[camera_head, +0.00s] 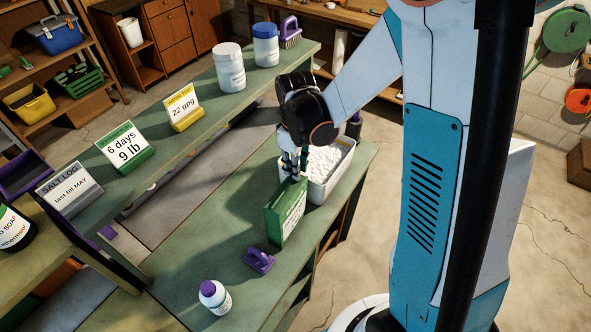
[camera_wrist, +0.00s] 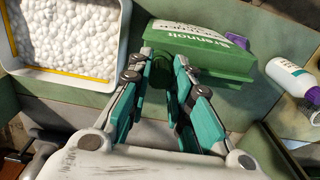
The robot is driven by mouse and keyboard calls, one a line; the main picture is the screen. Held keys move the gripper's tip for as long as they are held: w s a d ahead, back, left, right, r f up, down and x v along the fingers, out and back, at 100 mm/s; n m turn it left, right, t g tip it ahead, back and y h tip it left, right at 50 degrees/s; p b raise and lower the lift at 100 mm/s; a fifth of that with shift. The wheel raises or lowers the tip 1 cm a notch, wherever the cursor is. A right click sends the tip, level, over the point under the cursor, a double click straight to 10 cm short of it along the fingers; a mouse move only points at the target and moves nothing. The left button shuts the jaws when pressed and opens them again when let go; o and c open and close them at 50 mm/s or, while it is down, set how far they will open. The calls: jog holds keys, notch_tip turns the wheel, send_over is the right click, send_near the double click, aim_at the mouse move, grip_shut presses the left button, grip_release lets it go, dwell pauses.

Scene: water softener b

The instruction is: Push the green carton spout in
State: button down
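The green carton (camera_head: 287,212) stands upright on the green bench, with a white label on its side. In the wrist view the carton (camera_wrist: 205,48) lies just beyond my fingertips. My gripper (camera_head: 294,168) points down at the carton's top, at the end near the white tub. In the wrist view my gripper (camera_wrist: 163,62) has its two fingers apart, and a dark green part of the carton shows between them. I cannot tell whether this part is the spout or whether the fingers touch it. The spout cannot be made out clearly in either view.
A white tub of white pellets (camera_head: 340,180) stands close beside the carton; it also shows in the wrist view (camera_wrist: 18,70). Signs and jars line the raised shelf.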

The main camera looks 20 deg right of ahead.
jog(key=shift+f+b, duration=0.5)
jog(key=shift+b, duration=0.05)
jog(key=c, duration=1.4)
grip_release()
jog(key=shift+o, duration=0.2)
jog(key=shift+r, duration=0.15)
notch_tip(320, 180, up, 12)
jog(key=s+f+m+t+b, duration=0.7)
jog(key=s+f+b, duration=0.7)
jog(key=b, duration=0.7)
jog(key=shift+s+f, duration=0.15)
jog(key=shift+s, duration=0.35)
